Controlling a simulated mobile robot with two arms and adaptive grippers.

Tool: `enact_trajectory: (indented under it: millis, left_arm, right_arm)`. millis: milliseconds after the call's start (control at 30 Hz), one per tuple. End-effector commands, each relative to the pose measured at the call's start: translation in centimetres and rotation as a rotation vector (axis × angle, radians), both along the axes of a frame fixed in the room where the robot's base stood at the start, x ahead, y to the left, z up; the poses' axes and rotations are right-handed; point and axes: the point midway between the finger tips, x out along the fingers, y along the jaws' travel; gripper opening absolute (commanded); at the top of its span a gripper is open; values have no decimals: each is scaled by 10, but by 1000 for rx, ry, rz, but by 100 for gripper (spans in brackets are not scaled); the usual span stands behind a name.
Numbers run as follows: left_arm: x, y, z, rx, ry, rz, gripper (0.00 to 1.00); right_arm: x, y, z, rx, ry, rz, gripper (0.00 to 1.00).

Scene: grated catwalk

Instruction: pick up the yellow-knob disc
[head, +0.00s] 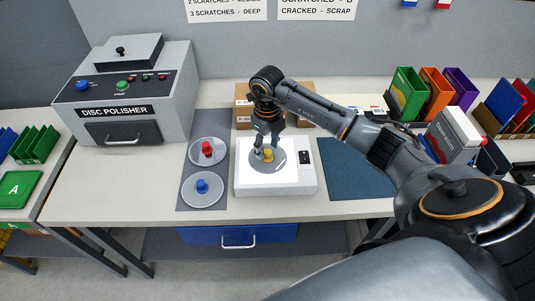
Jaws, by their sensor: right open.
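The yellow-knob disc (268,156) is a grey disc with a small yellow knob in its middle. It lies on the bright top of a white light box (278,183). My right gripper (267,150) reaches down over this disc from above and behind, with its fingers open around or beside the knob; I cannot tell whether they touch it. The gripper hides part of the disc's far side. My left gripper is not in view.
A red-knob disc (207,151) and a blue-knob disc (202,188) lie on a grey mat left of the light box. The disc polisher (122,95) stands at the left. Cardboard boxes (243,108) stand behind the gripper. A dark blue mat (352,170) lies clear at the right.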

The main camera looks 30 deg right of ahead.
Motion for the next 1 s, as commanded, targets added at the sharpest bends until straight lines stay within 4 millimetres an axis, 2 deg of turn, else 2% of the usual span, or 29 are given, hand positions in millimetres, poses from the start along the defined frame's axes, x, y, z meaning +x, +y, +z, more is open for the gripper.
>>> enact_trajectory:
  millis: [33, 200, 433, 600, 700, 1000]
  left_arm:
    - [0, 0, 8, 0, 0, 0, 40]
    - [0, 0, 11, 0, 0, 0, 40]
    - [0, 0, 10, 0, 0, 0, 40]
    - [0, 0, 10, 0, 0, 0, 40]
    - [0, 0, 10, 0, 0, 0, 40]
    - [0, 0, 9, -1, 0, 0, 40]
  right_arm:
    - [-1, 1, -4, 1, 3, -2, 50]
    - [0, 0, -21, 0, -1, -1, 50]
    - [0, 0, -23, 0, -2, 0, 50]
    - [0, 0, -23, 1, -2, 0, 16]
    - [0, 0, -22, 1, -2, 0, 0]
    - [0, 0, -22, 0, -2, 0, 0]
